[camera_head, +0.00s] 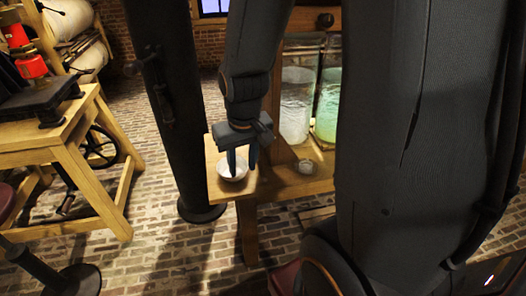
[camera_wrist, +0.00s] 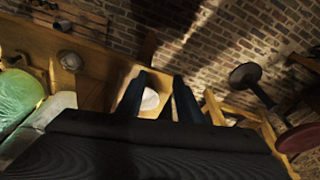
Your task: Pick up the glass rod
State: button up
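I cannot make out a glass rod in either view. My gripper (camera_head: 243,167) points down over a small wooden shelf (camera_head: 217,186) with a white bowl (camera_head: 232,174) on it. The two fingers are apart, with nothing visible held between them. In the wrist view, the fingers of my gripper (camera_wrist: 158,78) stand on either side of the white bowl (camera_wrist: 150,99). The bowl shows below, in the gap between them. My wrist housing hides the lower part of that view.
A clear jar (camera_head: 296,108) and a green jar (camera_head: 328,108) stand in a wooden frame behind the shelf. A small round dish (camera_head: 306,167) sits on the wood to the right. A wooden workbench (camera_head: 60,137) stands at left. A dark post rises beside the shelf.

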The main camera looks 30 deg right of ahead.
jog(key=w+d+f+m+t+b, duration=0.1)
jog(key=w+d+f+b, duration=0.1)
jog(key=w+d+f, duration=0.4)
jog(key=m+t+h+b, duration=0.1)
jog(key=m+b, duration=0.1)
send_near(261, 169)
jog(key=shift+p+x, duration=0.8)
jog(key=shift+x, duration=3.3)
grip_shut()
